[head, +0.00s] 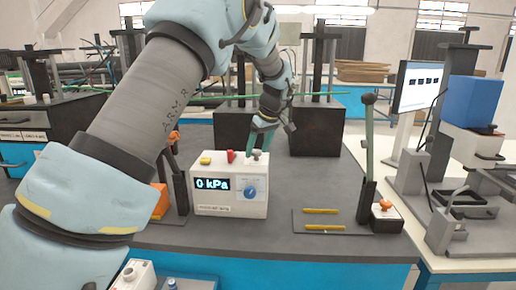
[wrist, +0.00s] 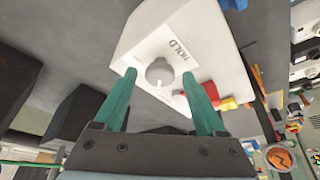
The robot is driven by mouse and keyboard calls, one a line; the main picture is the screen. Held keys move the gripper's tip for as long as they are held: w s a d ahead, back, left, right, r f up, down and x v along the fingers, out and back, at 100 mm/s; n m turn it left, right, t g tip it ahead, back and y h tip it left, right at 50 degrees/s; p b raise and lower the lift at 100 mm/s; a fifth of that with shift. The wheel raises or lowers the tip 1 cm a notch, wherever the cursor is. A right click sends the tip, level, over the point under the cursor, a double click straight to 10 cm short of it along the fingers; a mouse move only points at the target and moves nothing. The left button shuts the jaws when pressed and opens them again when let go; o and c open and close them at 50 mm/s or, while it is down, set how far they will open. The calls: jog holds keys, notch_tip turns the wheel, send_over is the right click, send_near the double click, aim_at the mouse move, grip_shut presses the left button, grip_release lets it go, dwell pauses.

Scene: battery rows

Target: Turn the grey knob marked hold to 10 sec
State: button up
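The white pressure tester (head: 228,205) stands on the dark bench with its display reading "0 kPa". Its grey knob (wrist: 160,71), beside the word HOLD, is on the top face; in the head view the knob (head: 256,154) is small, just below my gripper (head: 260,138). In the wrist view my gripper (wrist: 160,84) is open, with one green finger on each side of the knob. The fingers look apart from it, but I cannot tell whether either touches. The knob's pointer and most scale marks are too small or hidden to read.
A blue dial (head: 250,191) is on the tester's front; a red button (head: 230,156) and a yellow button (head: 205,160) are on top. A lever stand (head: 367,150) and two yellow rods (head: 321,211) are to the right. Black blocks (head: 318,130) stand behind.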

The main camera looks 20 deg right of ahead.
grip_shut()
dwell(0.3)
jog(key=shift+m+b, duration=0.4)
jog(key=m+h+b, duration=0.1)
jog(key=m+b, duration=0.1)
jog(key=shift+a+f+m, duration=0.1)
jog(key=shift+a+m, duration=0.05)
jog(key=shift+m, duration=0.25)
jog(key=m+h, duration=0.1)
jog(key=m, duration=0.1)
jog(key=m+h, duration=0.1)
jog(key=m, duration=0.1)
jog(key=shift+w+a+m+b, duration=0.1)
jog(key=shift+a+m+b, duration=0.1)
jog(key=shift+m+b, duration=0.1)
jog(key=m+h, duration=0.1)
jog(key=m, duration=0.1)
jog(key=m+g+p, duration=0.1)
jog(key=m, duration=0.2)
jog(key=shift+w+a+r+h, duration=0.15)
jog(key=shift+r+h, duration=0.05)
jog(key=shift+h, duration=0.2)
jog(key=m+g, duration=0.1)
jog(key=m, duration=0.1)
jog(key=m+p, duration=0.1)
jog(key=m, duration=0.1)
jog(key=shift+g+h, duration=0.4)
jog(key=shift+m, duration=0.5)
